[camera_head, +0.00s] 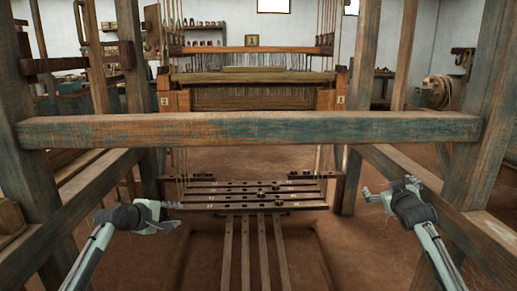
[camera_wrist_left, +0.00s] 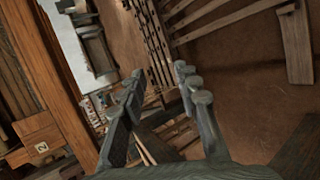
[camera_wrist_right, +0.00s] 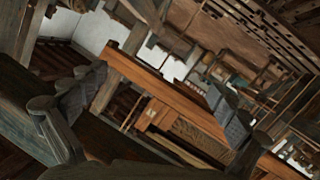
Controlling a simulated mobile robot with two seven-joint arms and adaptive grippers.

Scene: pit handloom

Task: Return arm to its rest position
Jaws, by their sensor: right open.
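My left gripper (camera_head: 173,215) is low at the left in the head view, beside the left end of the treadle frame. In the left wrist view its fingers (camera_wrist_left: 160,72) stand apart, with nothing visible between them. My right gripper (camera_head: 388,190) is at the right in the head view, in front of the right side rail. In the right wrist view its fingers (camera_wrist_right: 152,85) are spread wide and empty. Both grippers are lower in the head view than the thick front beam (camera_head: 250,129). Neither gripper visibly holds anything.
The treadle frame (camera_head: 255,188) has long wooden treadles (camera_head: 262,250) running toward me. Heavy posts stand at left (camera_head: 30,150) and right (camera_head: 483,110). The right side rail (camera_head: 420,180) slopes behind my right gripper. Bare brown floor (camera_head: 350,240) shows between the treadles and my right arm.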

